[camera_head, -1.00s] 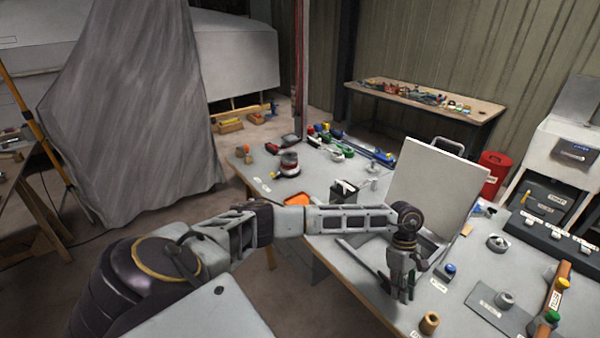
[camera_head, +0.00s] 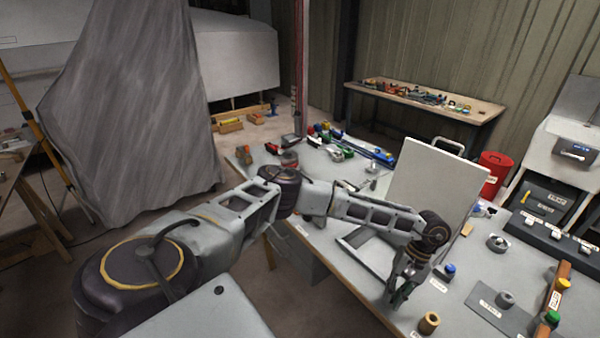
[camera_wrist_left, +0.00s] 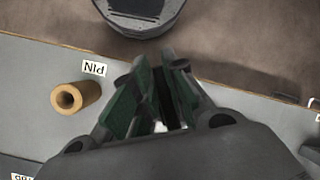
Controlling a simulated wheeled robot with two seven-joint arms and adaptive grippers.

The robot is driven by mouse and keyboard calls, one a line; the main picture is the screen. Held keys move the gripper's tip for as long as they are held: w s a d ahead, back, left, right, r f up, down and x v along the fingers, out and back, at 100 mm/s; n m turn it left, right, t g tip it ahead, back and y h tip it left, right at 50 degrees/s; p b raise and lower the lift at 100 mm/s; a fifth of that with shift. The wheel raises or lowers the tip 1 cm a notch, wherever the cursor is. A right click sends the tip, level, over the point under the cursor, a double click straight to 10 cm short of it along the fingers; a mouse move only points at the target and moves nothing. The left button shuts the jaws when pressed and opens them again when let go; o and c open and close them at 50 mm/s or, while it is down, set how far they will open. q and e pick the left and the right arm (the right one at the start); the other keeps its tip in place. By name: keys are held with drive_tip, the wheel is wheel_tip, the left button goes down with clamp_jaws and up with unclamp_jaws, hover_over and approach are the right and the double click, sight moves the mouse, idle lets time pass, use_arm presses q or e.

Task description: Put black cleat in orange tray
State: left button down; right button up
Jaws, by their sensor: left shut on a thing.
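My left gripper (camera_head: 402,291) hangs low over the front edge of the grey workbench (camera_head: 455,315), fingers pointing down. In the left wrist view its green-padded fingers (camera_wrist_left: 157,78) are closed around a thin dark thing, which I take to be the black cleat (camera_wrist_left: 168,104). It is mostly hidden by the fingers, so its shape cannot be made out. The orange tray is not visible now; my left forearm covers the part of the bench where it showed earlier. My right gripper is not in view.
A tan cylinder (camera_head: 429,322) labelled PIN stands close to my left gripper. A blue-topped part (camera_head: 448,270) and an upright white panel (camera_head: 437,182) are beyond it.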

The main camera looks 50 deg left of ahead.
use_arm(q)
drive_tip(key=a+m, duration=0.2)
drive_tip(key=a+m+y+b, duration=0.1)
drive_tip(key=a+m, duration=0.1)
drive_tip(key=a+m+y, duration=0.1)
drive_tip(key=a, duration=0.1)
drive_tip(key=shift+s+a+r+m+t, duration=0.15)
drive_tip(key=shift+a+r+m+t, duration=0.15)
drive_tip(key=shift+m, duration=0.1)
drive_tip(key=shift+f+b, duration=0.45)
drive_tip(key=shift+b, duration=0.1)
drive_tip(key=shift+f, duration=0.25)
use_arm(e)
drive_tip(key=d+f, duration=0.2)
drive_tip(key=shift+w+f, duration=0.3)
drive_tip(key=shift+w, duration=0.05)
